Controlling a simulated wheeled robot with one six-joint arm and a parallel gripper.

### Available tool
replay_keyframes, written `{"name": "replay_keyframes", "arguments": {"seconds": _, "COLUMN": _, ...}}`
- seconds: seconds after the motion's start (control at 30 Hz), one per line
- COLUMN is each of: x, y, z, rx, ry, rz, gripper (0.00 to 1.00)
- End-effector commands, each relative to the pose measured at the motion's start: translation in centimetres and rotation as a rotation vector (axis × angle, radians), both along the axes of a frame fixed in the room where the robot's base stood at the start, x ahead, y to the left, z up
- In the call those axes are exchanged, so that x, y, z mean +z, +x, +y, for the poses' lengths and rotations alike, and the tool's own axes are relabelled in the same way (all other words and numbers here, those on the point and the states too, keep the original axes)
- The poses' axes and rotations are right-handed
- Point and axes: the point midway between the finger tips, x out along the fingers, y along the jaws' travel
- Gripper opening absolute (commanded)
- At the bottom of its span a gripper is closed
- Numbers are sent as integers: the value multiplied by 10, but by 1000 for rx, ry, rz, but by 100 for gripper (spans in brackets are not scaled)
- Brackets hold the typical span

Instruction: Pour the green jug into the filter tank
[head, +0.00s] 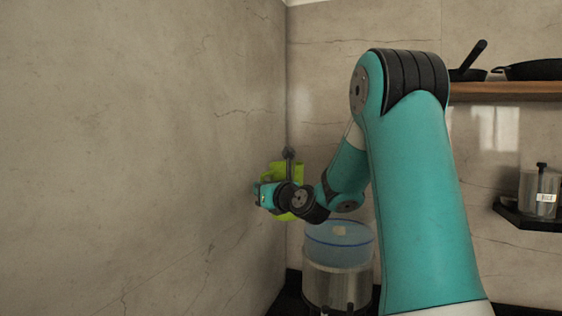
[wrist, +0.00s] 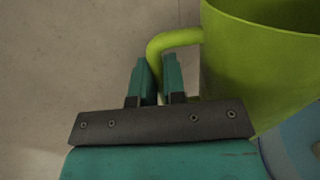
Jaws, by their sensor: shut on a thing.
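The green jug (wrist: 262,65) fills the right of the wrist view, its open rim at the top and its curved handle on the left. My gripper (wrist: 155,78) is shut on that handle, with one finger on each side of it. In the head view the jug (head: 281,172) is held up in the corner, partly hidden behind my gripper (head: 268,194). The jug's contents are not visible.
A stone wall (head: 140,150) runs close along the left of the jug. A wooden shelf (head: 510,90) with dark pans is at the upper right. A small dark shelf (head: 530,218) holds a labelled clear container (head: 539,194) at the right.

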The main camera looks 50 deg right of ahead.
Motion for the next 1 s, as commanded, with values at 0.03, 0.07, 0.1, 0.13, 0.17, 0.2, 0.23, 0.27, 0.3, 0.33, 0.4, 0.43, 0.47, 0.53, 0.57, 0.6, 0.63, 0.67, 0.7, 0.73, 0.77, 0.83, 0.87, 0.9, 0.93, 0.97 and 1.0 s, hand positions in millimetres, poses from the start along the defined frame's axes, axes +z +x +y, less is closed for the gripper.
{"name": "replay_keyframes", "arguments": {"seconds": 0.03, "x": 13, "y": 6, "z": -21, "rx": -60, "ry": -2, "rz": -2, "gripper": 0}}
{"name": "replay_keyframes", "arguments": {"seconds": 0.07, "x": 15, "y": 8, "z": -33, "rx": -94, "ry": -3, "rz": -4, "gripper": 0}}
{"name": "replay_keyframes", "arguments": {"seconds": 0.1, "x": 17, "y": 10, "z": -47, "rx": -135, "ry": -3, "rz": -3, "gripper": 0}}
{"name": "replay_keyframes", "arguments": {"seconds": 0.13, "x": 18, "y": 12, "z": -55, "rx": -159, "ry": -3, "rz": -3, "gripper": 0}}
{"name": "replay_keyframes", "arguments": {"seconds": 0.17, "x": 19, "y": 13, "z": -62, "rx": -181, "ry": -3, "rz": -2, "gripper": 0}}
{"name": "replay_keyframes", "arguments": {"seconds": 0.2, "x": 20, "y": 13, "z": -71, "rx": -207, "ry": -3, "rz": -3, "gripper": 0}}
{"name": "replay_keyframes", "arguments": {"seconds": 0.23, "x": 20, "y": 14, "z": -76, "rx": -221, "ry": -1, "rz": -2, "gripper": 0}}
{"name": "replay_keyframes", "arguments": {"seconds": 0.27, "x": 21, "y": 14, "z": -80, "rx": -232, "ry": -1, "rz": -2, "gripper": 0}}
{"name": "replay_keyframes", "arguments": {"seconds": 0.3, "x": 21, "y": 14, "z": -84, "rx": -244, "ry": -1, "rz": -2, "gripper": 0}}
{"name": "replay_keyframes", "arguments": {"seconds": 0.33, "x": 21, "y": 14, "z": -86, "rx": -250, "ry": -1, "rz": -2, "gripper": 0}}
{"name": "replay_keyframes", "arguments": {"seconds": 0.4, "x": 20, "y": 14, "z": -88, "rx": -257, "ry": -1, "rz": -2, "gripper": 0}}
{"name": "replay_keyframes", "arguments": {"seconds": 0.43, "x": 20, "y": 14, "z": -88, "rx": -257, "ry": -1, "rz": -1, "gripper": 0}}
{"name": "replay_keyframes", "arguments": {"seconds": 0.47, "x": 20, "y": 14, "z": -88, "rx": -257, "ry": -1, "rz": -1, "gripper": 0}}
{"name": "replay_keyframes", "arguments": {"seconds": 0.53, "x": 19, "y": 14, "z": -88, "rx": -257, "ry": -1, "rz": -1, "gripper": 0}}
{"name": "replay_keyframes", "arguments": {"seconds": 0.57, "x": 19, "y": 14, "z": -88, "rx": -256, "ry": -1, "rz": -1, "gripper": 0}}
{"name": "replay_keyframes", "arguments": {"seconds": 0.6, "x": 19, "y": 14, "z": -88, "rx": -256, "ry": -1, "rz": -1, "gripper": 0}}
{"name": "replay_keyframes", "arguments": {"seconds": 0.63, "x": 20, "y": 14, "z": -87, "rx": -256, "ry": -1, "rz": -1, "gripper": 0}}
{"name": "replay_keyframes", "arguments": {"seconds": 0.67, "x": 20, "y": 13, "z": -87, "rx": -257, "ry": -1, "rz": -1, "gripper": 0}}
{"name": "replay_keyframes", "arguments": {"seconds": 0.7, "x": 22, "y": 13, "z": -87, "rx": -259, "ry": -1, "rz": -2, "gripper": 0}}
{"name": "replay_keyframes", "arguments": {"seconds": 0.73, "x": 21, "y": 13, "z": -86, "rx": -259, "ry": 12, "rz": -11, "gripper": 0}}
{"name": "replay_keyframes", "arguments": {"seconds": 0.77, "x": 21, "y": 15, "z": -85, "rx": -258, "ry": 35, "rz": -29, "gripper": 0}}
{"name": "replay_keyframes", "arguments": {"seconds": 0.83, "x": 22, "y": 18, "z": -81, "rx": -256, "ry": 104, "rz": -78, "gripper": 0}}
{"name": "replay_keyframes", "arguments": {"seconds": 0.87, "x": 23, "y": 19, "z": -80, "rx": -256, "ry": 137, "rz": -104, "gripper": 0}}
{"name": "replay_keyframes", "arguments": {"seconds": 0.9, "x": 25, "y": 19, "z": -80, "rx": -257, "ry": 152, "rz": -114, "gripper": 0}}
{"name": "replay_keyframes", "arguments": {"seconds": 0.93, "x": 25, "y": 19, "z": -80, "rx": -257, "ry": 161, "rz": -121, "gripper": 0}}
{"name": "replay_keyframes", "arguments": {"seconds": 0.97, "x": 25, "y": 20, "z": -80, "rx": -256, "ry": 170, "rz": -129, "gripper": 0}}
{"name": "replay_keyframes", "arguments": {"seconds": 1.0, "x": 24, "y": 20, "z": -80, "rx": -256, "ry": 183, "rz": -138, "gripper": 0}}
